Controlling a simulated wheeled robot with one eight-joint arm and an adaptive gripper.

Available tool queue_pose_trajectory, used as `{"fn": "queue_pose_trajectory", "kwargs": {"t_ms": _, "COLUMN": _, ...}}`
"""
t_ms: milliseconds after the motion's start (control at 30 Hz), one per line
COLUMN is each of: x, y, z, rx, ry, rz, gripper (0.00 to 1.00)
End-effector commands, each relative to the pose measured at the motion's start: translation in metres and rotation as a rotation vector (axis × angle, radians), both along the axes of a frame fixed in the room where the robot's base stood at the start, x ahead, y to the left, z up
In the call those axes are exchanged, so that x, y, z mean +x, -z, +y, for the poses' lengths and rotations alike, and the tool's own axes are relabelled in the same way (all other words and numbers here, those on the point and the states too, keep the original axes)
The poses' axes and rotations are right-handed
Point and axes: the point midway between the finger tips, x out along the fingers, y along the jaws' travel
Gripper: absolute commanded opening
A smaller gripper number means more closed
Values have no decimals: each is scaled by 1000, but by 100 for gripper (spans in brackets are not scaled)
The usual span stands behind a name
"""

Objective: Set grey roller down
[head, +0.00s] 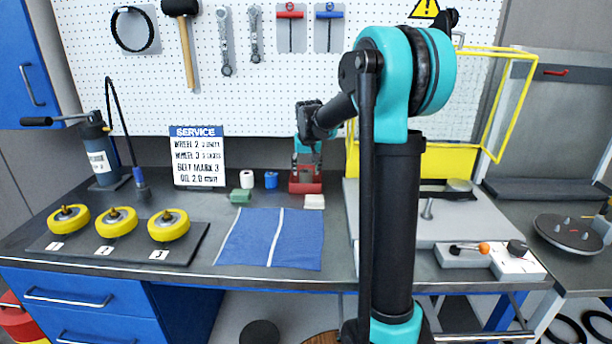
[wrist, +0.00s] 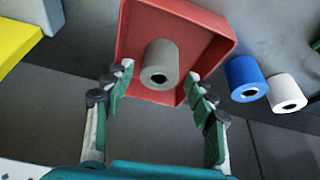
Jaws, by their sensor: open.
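The grey roller (wrist: 160,66) rests in the shallow red tray (wrist: 208,30) in the wrist view, its round end with a dark hole facing the camera. My gripper (wrist: 158,84) is open, one finger on each side of the roller, with a visible gap between the fingertips and the roller. In the head view the red tray (head: 305,187) stands at the back of the bench, with my gripper (head: 307,166) right over it; the roller is hard to make out there.
A blue roller (wrist: 246,78) and a white roller (wrist: 287,93) stand beside the tray. A green block (head: 240,196) and a pale block (head: 314,201) lie in front. A blue cloth (head: 250,240) covers the bench's middle. A service sign (head: 198,157) stands at the back.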

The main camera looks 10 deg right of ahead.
Motion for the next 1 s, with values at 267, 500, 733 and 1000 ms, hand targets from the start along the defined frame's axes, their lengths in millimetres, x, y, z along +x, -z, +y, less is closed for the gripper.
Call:
{"fn": "queue_pose_trajectory", "kwargs": {"t_ms": 267, "x": -22, "y": -52, "z": 1, "rx": 0, "ry": 0, "rz": 0, "gripper": 56}}
{"fn": "queue_pose_trajectory", "kwargs": {"t_ms": 500, "x": -31, "y": -74, "z": 2, "rx": 0, "ry": 0, "rz": 0, "gripper": 56}}
{"fn": "queue_pose_trajectory", "kwargs": {"t_ms": 733, "x": -32, "y": -77, "z": 2, "rx": 0, "ry": 0, "rz": 0, "gripper": 56}}
{"fn": "queue_pose_trajectory", "kwargs": {"t_ms": 1000, "x": -32, "y": -77, "z": 2, "rx": 0, "ry": 0, "rz": 0, "gripper": 56}}
